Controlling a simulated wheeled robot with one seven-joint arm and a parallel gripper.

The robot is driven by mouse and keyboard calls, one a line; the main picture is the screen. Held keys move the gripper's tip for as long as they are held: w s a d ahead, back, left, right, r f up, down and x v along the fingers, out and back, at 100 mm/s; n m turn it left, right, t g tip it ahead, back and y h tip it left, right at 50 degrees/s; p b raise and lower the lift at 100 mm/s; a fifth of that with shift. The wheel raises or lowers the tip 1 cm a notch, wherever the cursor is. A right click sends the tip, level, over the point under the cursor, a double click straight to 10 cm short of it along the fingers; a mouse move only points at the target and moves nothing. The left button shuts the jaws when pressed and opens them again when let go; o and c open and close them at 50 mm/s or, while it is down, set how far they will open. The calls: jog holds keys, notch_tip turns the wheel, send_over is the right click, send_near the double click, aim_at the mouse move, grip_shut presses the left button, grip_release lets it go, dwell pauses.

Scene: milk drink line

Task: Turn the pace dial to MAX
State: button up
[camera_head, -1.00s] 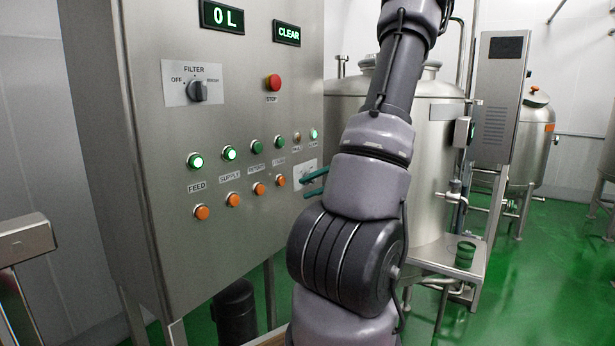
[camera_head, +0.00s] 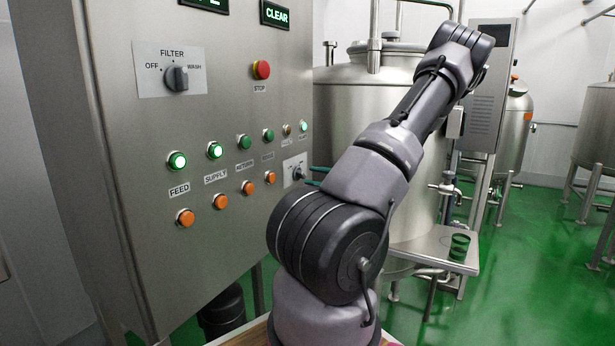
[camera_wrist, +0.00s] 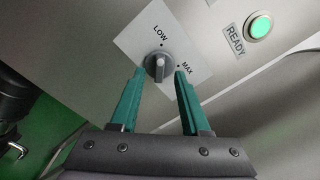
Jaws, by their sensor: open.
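The pace dial (camera_wrist: 158,66) is a grey knob on a white plate (camera_wrist: 133,43) marked LOW and MAX. Its ridge looks roughly upright in the wrist view, nearer the LOW mark than the MAX mark; its exact pointing is hard to tell. My gripper (camera_wrist: 160,73) is open, with its green fingertips on either side of the knob, close to the plate. I cannot tell whether they touch the knob. In the head view the dial (camera_head: 297,172) is small at the panel's right edge, with my gripper (camera_head: 309,176) just right of it.
The steel panel (camera_head: 225,120) also carries a FILTER switch (camera_head: 177,77), a red STOP button (camera_head: 261,70), and rows of green and orange buttons. A green READY light (camera_wrist: 258,25) is near the dial. A steel tank (camera_head: 345,120) stands behind my arm.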

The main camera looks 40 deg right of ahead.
aim_at(303, 174)
jog(key=shift+x, duration=1.45)
grip_shut()
jog(key=shift+m, duration=0.3)
jog(key=m, duration=0.3)
jog(key=shift+r+m, duration=0.1)
jog(key=shift+m, duration=0.3)
jog(key=m, duration=1.3)
jog(key=shift+w+d, duration=0.1)
jog(key=shift+d, duration=0.25)
jog(key=shift+m, duration=0.4)
